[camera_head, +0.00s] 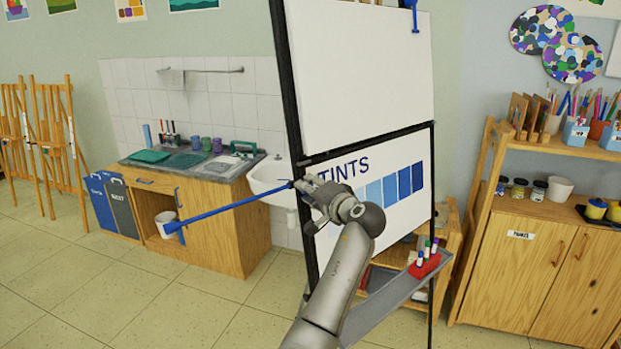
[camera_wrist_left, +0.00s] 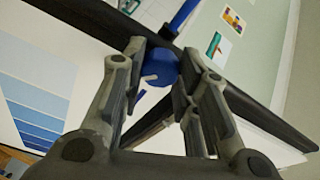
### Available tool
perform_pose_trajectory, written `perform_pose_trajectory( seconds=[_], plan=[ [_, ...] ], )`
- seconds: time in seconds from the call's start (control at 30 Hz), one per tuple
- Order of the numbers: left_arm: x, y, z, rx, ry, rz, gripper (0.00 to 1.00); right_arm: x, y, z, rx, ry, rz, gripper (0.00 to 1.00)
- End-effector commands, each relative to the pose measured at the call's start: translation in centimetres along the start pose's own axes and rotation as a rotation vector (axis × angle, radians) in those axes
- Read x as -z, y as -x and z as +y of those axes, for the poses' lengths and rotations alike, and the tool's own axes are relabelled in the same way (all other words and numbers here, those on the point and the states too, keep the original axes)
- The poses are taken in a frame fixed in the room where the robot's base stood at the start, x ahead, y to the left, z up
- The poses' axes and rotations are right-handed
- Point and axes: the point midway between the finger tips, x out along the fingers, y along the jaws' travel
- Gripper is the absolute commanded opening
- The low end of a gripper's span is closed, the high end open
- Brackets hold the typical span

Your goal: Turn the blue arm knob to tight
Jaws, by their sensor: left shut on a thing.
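My left gripper (camera_head: 306,187) is at the left post of the standing board frame (camera_head: 296,110). In the left wrist view its two fingers (camera_wrist_left: 160,75) are shut on the blue knob (camera_wrist_left: 157,68), one finger on each side. A small pale mark shows on the knob's face. In the head view the fingers hide the knob. The blue arm (camera_head: 230,207) reaches out from the post to the left, sloping slightly down to its far end. The blue arm also shows above the knob in the left wrist view (camera_wrist_left: 182,16). My right gripper is in neither view.
The board carries a white panel and a TINTS chart (camera_head: 388,190). A tray (camera_head: 385,304) below holds a red marker holder (camera_head: 425,266). A sink (camera_head: 268,180) and wooden cabinet (camera_head: 215,215) stand behind the blue arm. The floor at left is clear.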

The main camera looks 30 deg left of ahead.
Motion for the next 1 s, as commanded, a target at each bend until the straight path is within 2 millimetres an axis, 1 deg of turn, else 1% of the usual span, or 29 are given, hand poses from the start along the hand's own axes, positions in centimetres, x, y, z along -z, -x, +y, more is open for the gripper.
perform_pose_trajectory(
  seconds=[0.03,0.1,0.3,0.5,0.7,1.0],
  plan=[
    [0.4,0.1,-0.7,-0.008,-0.046,0.001,0.05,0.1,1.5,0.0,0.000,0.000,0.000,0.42],
    [0.4,0.1,-0.8,-0.021,-0.111,-0.001,0.05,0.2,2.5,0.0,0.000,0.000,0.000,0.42],
    [0.4,0.1,-0.8,-0.056,-0.300,-0.007,0.05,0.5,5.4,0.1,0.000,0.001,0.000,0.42],
    [0.4,0.1,-0.7,-0.091,-0.478,-0.013,0.05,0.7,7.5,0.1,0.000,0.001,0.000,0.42],
    [0.3,0.0,-0.4,-0.119,-0.634,-0.017,0.05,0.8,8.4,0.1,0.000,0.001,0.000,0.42],
    [0.3,0.0,-0.2,-0.149,-0.786,-0.022,0.05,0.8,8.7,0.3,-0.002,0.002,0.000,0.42]
  ],
)
